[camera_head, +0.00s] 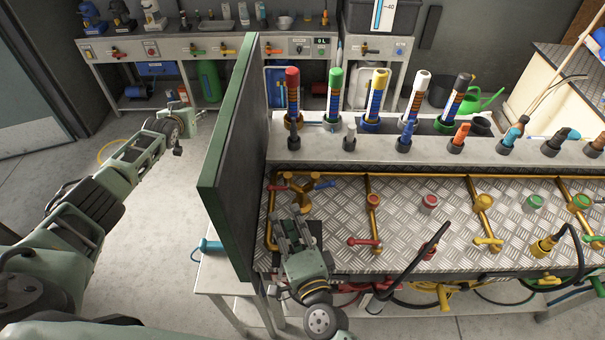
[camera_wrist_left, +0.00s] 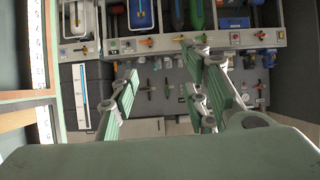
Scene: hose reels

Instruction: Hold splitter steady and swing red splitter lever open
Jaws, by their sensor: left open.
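The brass splitter (camera_head: 299,190) is a forked fitting at the left end of the checker-plate bench, with a red lever (camera_head: 277,188) on its left branch and a blue lever (camera_head: 325,184) on its right branch. My right gripper (camera_head: 297,214) is just in front of the splitter, fingers pointing at its lower part. I cannot tell whether the fingers touch it or are closed, as they hide its base. My left gripper (camera_head: 190,118) is open and empty over the floor, left of the green panel. Its spread fingers show in the left wrist view (camera_wrist_left: 172,82); the splitter does not.
A tall green-edged panel (camera_head: 232,160) stands between my left gripper and the splitter. Brass pipes with red (camera_head: 364,241) and yellow handles (camera_head: 487,240) cross the bench. A black hose (camera_head: 408,262) loops at the front edge. The floor on the left is mostly clear.

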